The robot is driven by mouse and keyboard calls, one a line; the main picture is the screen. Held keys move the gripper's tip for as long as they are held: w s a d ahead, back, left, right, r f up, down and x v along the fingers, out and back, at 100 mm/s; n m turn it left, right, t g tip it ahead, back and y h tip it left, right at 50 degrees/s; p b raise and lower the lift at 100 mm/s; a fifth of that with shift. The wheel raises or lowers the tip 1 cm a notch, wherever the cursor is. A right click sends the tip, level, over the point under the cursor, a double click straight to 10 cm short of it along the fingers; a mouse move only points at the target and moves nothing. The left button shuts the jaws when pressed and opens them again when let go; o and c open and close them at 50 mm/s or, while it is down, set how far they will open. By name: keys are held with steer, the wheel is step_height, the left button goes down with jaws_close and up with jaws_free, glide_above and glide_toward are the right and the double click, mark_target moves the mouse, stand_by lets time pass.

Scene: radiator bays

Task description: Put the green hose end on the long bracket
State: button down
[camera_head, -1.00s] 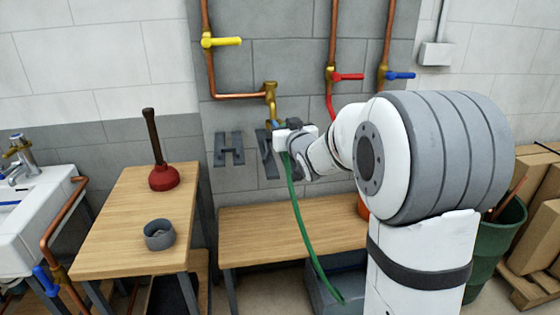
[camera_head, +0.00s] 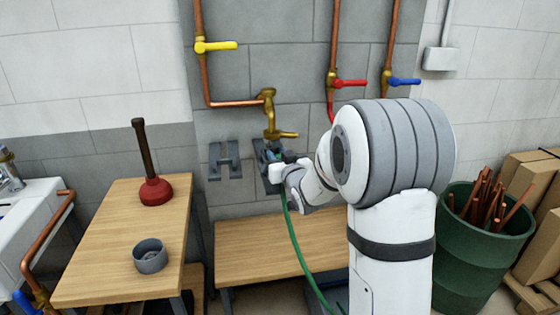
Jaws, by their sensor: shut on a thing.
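The green hose (camera_head: 295,240) hangs from my gripper (camera_head: 274,168) and runs down past the front of the low bench. My gripper is shut on the hose end, which is mostly hidden by the gripper. Two dark grey brackets are on the wall below the brass tap. The left, shorter bracket (camera_head: 224,162) is in full view and empty. The right one, seemingly the long bracket (camera_head: 260,158), is partly covered by my gripper, which is right in front of it. I cannot tell whether the hose end touches it.
The brass tap (camera_head: 270,115) sticks out just above my gripper. A wooden table (camera_head: 110,225) with a red plunger (camera_head: 155,190) and a grey ring-shaped cup (camera_head: 150,258) stands at left. A low wooden bench (camera_head: 250,250) is below the brackets. A green bin (camera_head: 480,245) stands at right.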

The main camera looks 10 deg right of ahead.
steer(key=shift+f, duration=0.6)
steer(key=shift+f, duration=0.2)
steer(key=c, duration=1.1)
jaws_free()
steer(key=shift+o, duration=0.2)
steer(key=shift+r, duration=0.15)
